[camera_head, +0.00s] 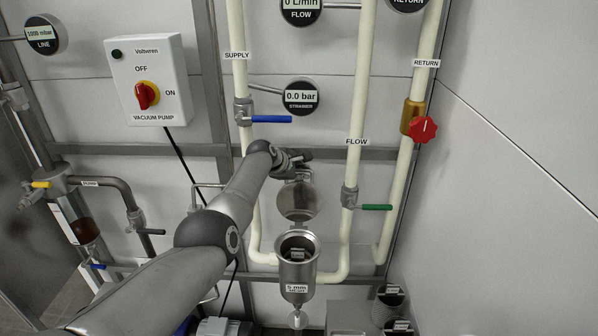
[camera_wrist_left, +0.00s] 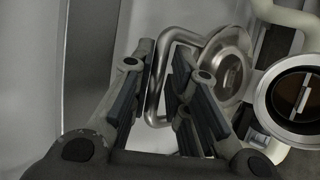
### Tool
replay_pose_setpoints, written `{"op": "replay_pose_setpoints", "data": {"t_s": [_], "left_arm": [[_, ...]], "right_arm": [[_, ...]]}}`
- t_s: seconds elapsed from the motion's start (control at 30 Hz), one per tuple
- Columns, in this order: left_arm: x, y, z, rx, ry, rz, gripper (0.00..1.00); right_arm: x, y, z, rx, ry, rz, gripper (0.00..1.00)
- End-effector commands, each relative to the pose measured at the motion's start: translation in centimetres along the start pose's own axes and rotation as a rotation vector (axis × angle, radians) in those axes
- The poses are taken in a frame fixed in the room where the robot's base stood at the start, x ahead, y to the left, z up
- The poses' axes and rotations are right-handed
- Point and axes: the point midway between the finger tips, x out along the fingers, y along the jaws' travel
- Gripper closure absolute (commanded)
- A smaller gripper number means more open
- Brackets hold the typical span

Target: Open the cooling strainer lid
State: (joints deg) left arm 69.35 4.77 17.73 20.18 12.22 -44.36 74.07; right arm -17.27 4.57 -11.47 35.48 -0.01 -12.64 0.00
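The cooling strainer (camera_head: 297,276) is a metal cup labelled "5 mm", and its mouth is uncovered. Its round metal lid (camera_head: 298,203) stands raised above and behind the mouth. In the left wrist view the lid (camera_wrist_left: 234,62) is tilted up beside the open strainer (camera_wrist_left: 262,100), with a bent bar handle (camera_wrist_left: 154,85) on it. My left gripper (camera_head: 300,160) is at the top of the raised lid. In the left wrist view its fingers (camera_wrist_left: 160,68) are apart, with the handle bar between them. Whether they touch it I cannot tell. My right gripper is not in view.
The supply pipe (camera_head: 239,75) with a blue-handled valve (camera_head: 271,119) is left of the strainer. The flow pipe (camera_head: 360,90) with a green-handled valve (camera_head: 376,207) is to the right. A vacuum pump box (camera_head: 148,80) is on the wall. A plain wall (camera_head: 520,150) closes the right side.

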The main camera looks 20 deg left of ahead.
Motion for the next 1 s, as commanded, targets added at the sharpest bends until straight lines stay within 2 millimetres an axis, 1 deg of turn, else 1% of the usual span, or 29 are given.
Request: {"op": "replay_pose_setpoints", "data": {"t_s": [0.03,0.07,0.1,0.57,0.77,1.0], "left_arm": [[0.0,-0.1,0.0,0.001,0.000,-0.002,0.72],[0.0,-0.1,0.0,0.002,0.000,-0.002,0.69],[0.0,-0.1,0.0,0.002,0.000,-0.003,0.68],[-0.1,-0.1,0.0,0.006,0.001,-0.003,0.68],[-0.9,0.1,-0.1,0.007,0.001,-0.001,0.68],[-2.2,0.1,0.0,0.007,0.002,0.000,0.68]], "right_arm": [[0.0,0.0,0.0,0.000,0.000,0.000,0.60],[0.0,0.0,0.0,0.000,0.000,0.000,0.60],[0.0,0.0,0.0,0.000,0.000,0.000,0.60],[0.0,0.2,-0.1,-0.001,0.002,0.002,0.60],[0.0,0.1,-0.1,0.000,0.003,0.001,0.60],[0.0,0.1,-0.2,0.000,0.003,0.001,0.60]]}}
